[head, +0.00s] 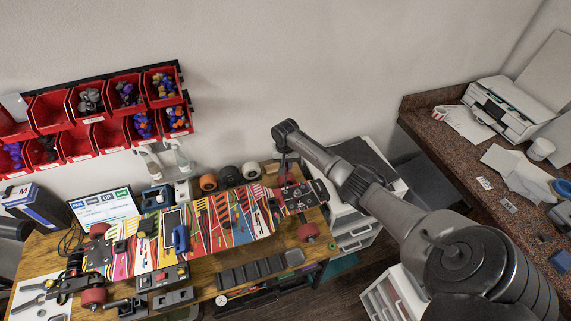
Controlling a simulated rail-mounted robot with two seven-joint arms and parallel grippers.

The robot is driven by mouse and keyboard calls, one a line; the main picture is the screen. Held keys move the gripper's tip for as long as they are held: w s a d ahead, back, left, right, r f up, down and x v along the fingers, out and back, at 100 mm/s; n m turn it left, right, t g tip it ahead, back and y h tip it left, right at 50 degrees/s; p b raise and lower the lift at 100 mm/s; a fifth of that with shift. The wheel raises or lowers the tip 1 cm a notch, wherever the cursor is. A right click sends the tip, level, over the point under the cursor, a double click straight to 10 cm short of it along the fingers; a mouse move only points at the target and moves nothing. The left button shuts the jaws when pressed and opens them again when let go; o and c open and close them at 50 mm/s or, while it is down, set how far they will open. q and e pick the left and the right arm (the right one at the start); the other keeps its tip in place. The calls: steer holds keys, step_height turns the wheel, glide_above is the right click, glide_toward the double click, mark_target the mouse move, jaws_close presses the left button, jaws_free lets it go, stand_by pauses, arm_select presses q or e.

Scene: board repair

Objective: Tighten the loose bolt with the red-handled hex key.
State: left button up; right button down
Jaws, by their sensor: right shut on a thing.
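The long skateboard deck (205,224), with a bright striped graphic, lies upside down across the wooden bench. A dark metal truck (304,196) is at its right end, with a red wheel (308,233) on the near side. My right gripper (286,165) points down just above the far side of this truck. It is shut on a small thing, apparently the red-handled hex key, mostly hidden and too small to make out. The loose bolt cannot be told apart from the truck's other hardware. My left gripper is not in view.
Red bins (108,137) hang on the wall. Several loose wheels (229,176) stand behind the deck. A dark slotted tray (252,272) and black parts (173,297) lie along the bench front. At right, a brown counter (437,126) holds a printer (502,108).

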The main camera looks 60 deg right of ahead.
steer(key=shift+f, duration=1)
stand_by(0.5)
steer(key=shift+m, duration=2.1)
steer(key=shift+m, duration=0.4)
steer(key=m, duration=0.3)
steer(key=shift+m, duration=0.3)
